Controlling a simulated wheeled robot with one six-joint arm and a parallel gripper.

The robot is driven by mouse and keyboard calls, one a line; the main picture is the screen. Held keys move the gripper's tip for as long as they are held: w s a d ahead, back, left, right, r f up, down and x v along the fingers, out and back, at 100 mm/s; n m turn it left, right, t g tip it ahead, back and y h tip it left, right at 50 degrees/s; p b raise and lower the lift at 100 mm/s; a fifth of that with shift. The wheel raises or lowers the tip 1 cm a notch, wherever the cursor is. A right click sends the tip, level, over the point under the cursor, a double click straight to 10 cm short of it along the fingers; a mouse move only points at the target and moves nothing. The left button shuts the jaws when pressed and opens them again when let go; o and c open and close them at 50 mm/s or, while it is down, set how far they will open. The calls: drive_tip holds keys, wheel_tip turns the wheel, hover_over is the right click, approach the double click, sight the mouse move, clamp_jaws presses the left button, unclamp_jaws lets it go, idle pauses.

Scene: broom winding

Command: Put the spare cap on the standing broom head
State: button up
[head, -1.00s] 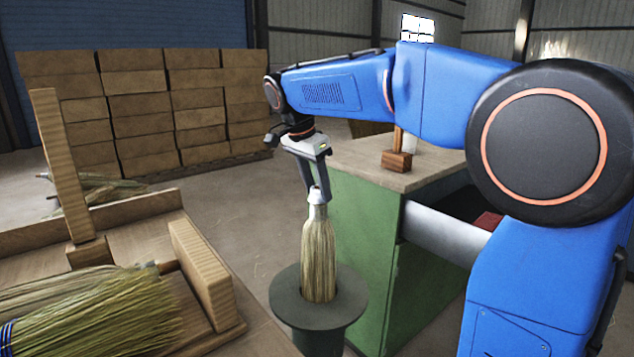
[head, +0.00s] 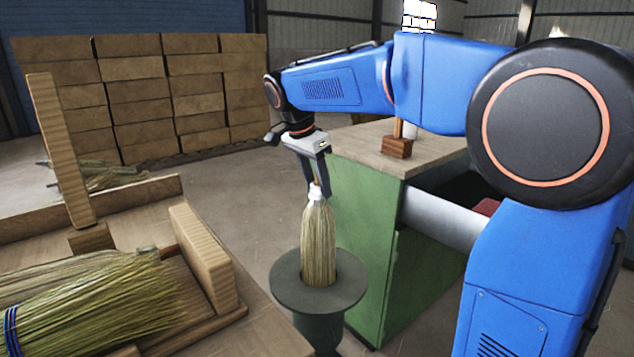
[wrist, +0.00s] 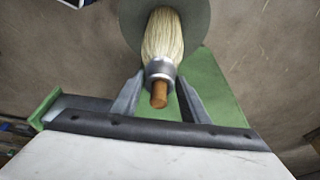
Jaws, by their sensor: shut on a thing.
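The standing broom head (head: 318,240) is a pale straw bundle, upright in the round opening of a dark grey-green stand (head: 290,290). The cap (wrist: 160,69) is a small grey ring in the wrist view. It sits around the narrow top of the broom head (wrist: 162,38), and a brown wooden stub (wrist: 159,94) sticks out through it. My gripper (wrist: 158,84) is shut on the cap, one finger on each side. In the head view my gripper (head: 317,190) points down onto the broom's top, and its fingers partly hide the cap. I cannot tell whether the cap is fully seated.
A green cabinet (head: 365,235) with a wooden top stands close right of the broom head. A wooden bench (head: 235,335) with loose brooms (head: 95,305) and upright posts is at the left. Stacked boxes (head: 140,95) stand far back. Open floor lies between.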

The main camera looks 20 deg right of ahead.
drive_tip(key=o, duration=1.1)
drive_tip(key=v, duration=1.7)
drive_tip(key=s+d+f+n+t+y, duration=0.1)
drive_tip(key=s+d+f+n, duration=0.3)
drive_tip(key=s, duration=0.3)
drive_tip(key=s+d+f+n+y, duration=0.1)
drive_tip(key=s+d+f+n, duration=0.25)
drive_tip(key=s+f, duration=0.3)
drive_tip(key=s+d+f+n+t, duration=0.1)
drive_tip(key=s+d+f+n, duration=0.1)
drive_tip(key=s+f, duration=0.6)
drive_tip(key=s+d+f+n+t+y, duration=0.1)
drive_tip(key=s+f+n, duration=0.3)
drive_tip(key=s+f, duration=0.5)
wheel_tip(320, 180, down, 3)
drive_tip(key=shift+s+d+f+t, duration=0.2)
drive_tip(key=shift+d+t, duration=0.1)
drive_tip(key=shift+d, duration=0.4)
